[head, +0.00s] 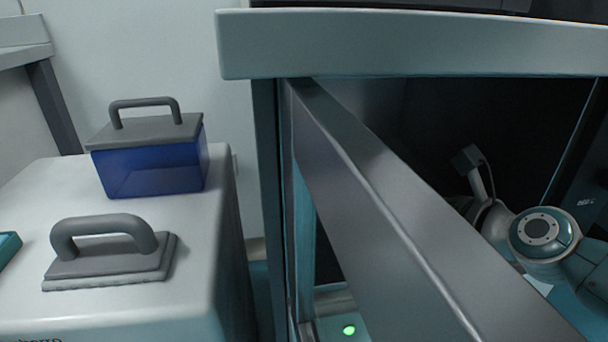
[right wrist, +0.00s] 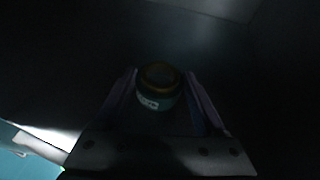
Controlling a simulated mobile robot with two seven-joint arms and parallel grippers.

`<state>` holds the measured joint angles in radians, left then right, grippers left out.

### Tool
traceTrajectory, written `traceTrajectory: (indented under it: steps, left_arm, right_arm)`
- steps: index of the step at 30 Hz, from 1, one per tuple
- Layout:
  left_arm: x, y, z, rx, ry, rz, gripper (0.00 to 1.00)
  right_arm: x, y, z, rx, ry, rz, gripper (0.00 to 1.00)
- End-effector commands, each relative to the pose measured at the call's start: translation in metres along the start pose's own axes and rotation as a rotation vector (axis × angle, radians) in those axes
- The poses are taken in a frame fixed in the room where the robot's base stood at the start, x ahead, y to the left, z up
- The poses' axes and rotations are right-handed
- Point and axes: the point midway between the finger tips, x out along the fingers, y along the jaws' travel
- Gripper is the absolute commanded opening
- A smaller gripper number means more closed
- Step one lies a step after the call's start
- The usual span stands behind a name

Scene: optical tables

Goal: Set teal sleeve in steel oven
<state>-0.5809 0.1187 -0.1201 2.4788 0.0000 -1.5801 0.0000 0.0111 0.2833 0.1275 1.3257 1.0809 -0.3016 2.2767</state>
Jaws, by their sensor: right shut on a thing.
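The teal sleeve (right wrist: 154,102) shows in the right wrist view as a short dark-teal cylinder with an amber-brown rim and a small white label. My right gripper (right wrist: 162,76) is shut on it, with one finger on each side. The surroundings there are very dark, so I cannot tell whether the sleeve touches a surface. In the head view, what looks like the steel oven has a long grey metal door or frame (head: 400,220) crossing in front of a dark interior. My right arm reaches toward that dark space at the right; its fingers and the sleeve are hidden there. My left gripper is out of view.
A pale ledge (head: 420,45) spans above the dark space. At left, a white cabinet (head: 200,260) carries a blue box with a grey handled lid (head: 150,170) and a grey handled plate (head: 110,262). A green light (head: 348,330) glows low behind the metal edge.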

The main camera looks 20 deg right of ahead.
Motion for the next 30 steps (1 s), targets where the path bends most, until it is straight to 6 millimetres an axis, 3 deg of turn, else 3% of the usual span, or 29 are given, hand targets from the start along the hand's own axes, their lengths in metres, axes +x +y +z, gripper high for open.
traceTrajectory:
  steps: [7,8,14,24,30]
  left_arm:
    - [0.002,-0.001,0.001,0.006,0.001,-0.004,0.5]
    - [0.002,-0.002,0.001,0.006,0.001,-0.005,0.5]
    - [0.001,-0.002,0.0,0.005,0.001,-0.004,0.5]
    - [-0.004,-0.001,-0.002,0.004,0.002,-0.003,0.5]
    - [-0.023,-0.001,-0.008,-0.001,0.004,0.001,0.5]
  right_arm:
    - [0.001,0.0,-0.002,0.001,-0.002,0.0,0.0]
    - [0.001,0.0,-0.003,0.001,0.0,0.0,0.74]
    - [0.001,0.0,-0.002,0.0,0.0,0.0,0.97]
    - [-0.002,0.0,0.004,-0.001,-0.001,0.0,1.0]
    - [-0.035,0.0,0.005,0.0,0.003,0.0,1.0]
